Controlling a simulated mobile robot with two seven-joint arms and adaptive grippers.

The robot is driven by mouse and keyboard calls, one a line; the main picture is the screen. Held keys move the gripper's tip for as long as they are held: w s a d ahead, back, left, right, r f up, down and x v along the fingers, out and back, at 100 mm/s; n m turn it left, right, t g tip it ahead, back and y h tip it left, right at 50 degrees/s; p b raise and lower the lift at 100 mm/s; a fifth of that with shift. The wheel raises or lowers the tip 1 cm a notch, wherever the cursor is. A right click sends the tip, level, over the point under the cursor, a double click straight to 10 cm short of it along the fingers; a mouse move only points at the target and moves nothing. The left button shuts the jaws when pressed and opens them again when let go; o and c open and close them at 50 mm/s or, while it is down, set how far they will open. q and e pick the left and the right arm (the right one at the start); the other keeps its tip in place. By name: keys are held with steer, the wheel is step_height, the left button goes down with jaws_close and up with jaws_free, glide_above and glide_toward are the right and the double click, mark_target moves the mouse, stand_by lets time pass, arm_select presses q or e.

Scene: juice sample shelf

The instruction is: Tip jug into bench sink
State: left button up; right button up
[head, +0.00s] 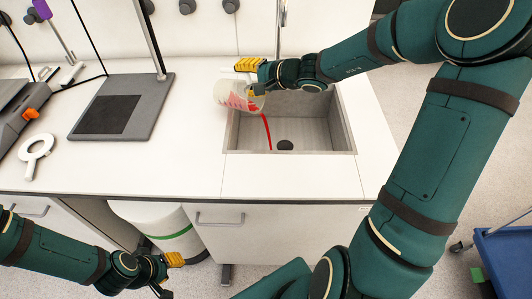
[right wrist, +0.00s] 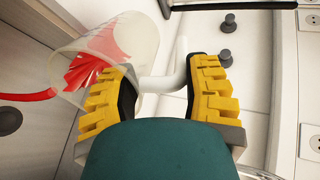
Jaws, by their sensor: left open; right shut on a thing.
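The clear jug (head: 233,97) is tipped over the left part of the bench sink (head: 335,142) in the head view. A red stream runs from it down toward the sink floor near the dark drain. My right gripper (head: 250,76) is shut on the jug's handle. In the right wrist view, the yellow fingers of my right gripper (right wrist: 165,90) close around the pale handle, and the jug (right wrist: 130,45) lies tilted with red liquid inside. My left gripper (head: 170,275) is low in front of the bench, open and empty, away from the jug.
A grey stand (head: 120,105) with an upright post is on the bench left of the sink. A white ring-shaped tool (head: 36,152) lies farther left. A tap (head: 281,18) rises behind the sink. The bench between stand and sink is clear.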

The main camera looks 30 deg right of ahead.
steer(key=shift+s+d+f+b, duration=0.2)
steer(key=shift+s+b, duration=0.2)
steer(key=shift+b, duration=0.55)
steer(key=shift+s, duration=0.1)
steer(key=shift+s+d+f+t+y+b, duration=0.2)
steer(key=shift+s+d+t+y+b, duration=0.15)
steer(key=shift+t+b, duration=0.25)
steer(key=shift+a, duration=0.15)
